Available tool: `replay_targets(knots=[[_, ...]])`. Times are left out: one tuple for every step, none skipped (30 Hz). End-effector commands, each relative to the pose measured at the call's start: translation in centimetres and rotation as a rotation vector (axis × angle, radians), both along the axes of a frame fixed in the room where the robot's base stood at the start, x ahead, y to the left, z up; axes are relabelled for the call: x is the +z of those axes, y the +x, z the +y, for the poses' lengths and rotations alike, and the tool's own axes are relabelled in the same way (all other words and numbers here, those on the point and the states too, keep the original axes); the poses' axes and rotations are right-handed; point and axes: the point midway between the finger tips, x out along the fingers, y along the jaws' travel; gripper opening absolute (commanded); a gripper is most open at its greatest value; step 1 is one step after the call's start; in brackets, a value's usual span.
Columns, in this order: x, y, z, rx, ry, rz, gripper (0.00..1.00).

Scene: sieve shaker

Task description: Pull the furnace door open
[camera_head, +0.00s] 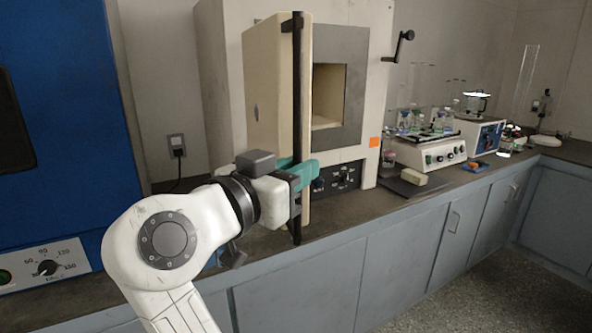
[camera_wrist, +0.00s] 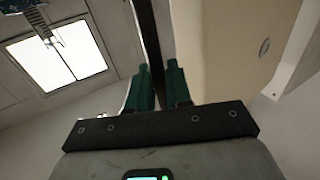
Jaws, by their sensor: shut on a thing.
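The cream furnace (camera_head: 222,70) stands on the bench. Its door (camera_head: 268,90) is swung out towards the left and stands open, baring the square chamber (camera_head: 328,92). A long black upright bar handle (camera_head: 297,75) runs along the door's free edge. My gripper (camera_head: 302,174) has its green fingers shut on the lower part of this bar. In the wrist view the bar (camera_wrist: 149,35) passes between the green fingers (camera_wrist: 159,88), with the door's face (camera_wrist: 215,50) to the right. Part of the door's lower area is hidden behind my gripper.
A blue oven (camera_head: 60,110) stands at the left. To the right on the bench (camera_head: 350,212) are a shaker with flasks (camera_head: 432,150) and another blue-fronted device (camera_head: 488,135). A crank-like black lever (camera_head: 400,45) sticks out at the furnace's right. Grey cabinets (camera_head: 390,260) line the front below.

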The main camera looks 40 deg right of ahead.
Motion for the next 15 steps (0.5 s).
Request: replay_targets(knots=[[0.03, 0.18, -0.05, 0.005, 0.0, 0.001, 0.0], [0.04, 0.18, -0.05, 0.005, 0.0, 0.001, 0.22], [0.05, 0.17, -0.05, 0.005, 0.0, 0.001, 0.26], [0.05, 0.16, -0.06, 0.004, 0.0, 0.001, 0.29], [0.05, 0.15, -0.05, 0.004, 0.0, 0.001, 0.32], [0.05, 0.14, -0.05, 0.004, 0.0, 0.001, 0.35], [0.04, 0.13, -0.04, 0.004, 0.0, 0.001, 0.35], [0.04, 0.13, -0.04, 0.004, 0.0, 0.001, 0.35], [0.04, 0.12, -0.03, 0.003, 0.0, 0.001, 0.35], [0.04, 0.11, -0.03, 0.003, 0.0, 0.001, 0.35], [0.04, 0.11, -0.03, 0.003, 0.0, 0.001, 0.35], [0.04, 0.09, -0.02, 0.003, 0.0, 0.001, 0.35], [0.03, 0.09, 0.02, 0.003, 0.0, 0.001, 0.35], [0.02, 0.08, 0.1, 0.003, 0.0, 0.001, 0.35], [0.01, 0.06, 0.3, 0.004, 0.0, 0.001, 0.35]])
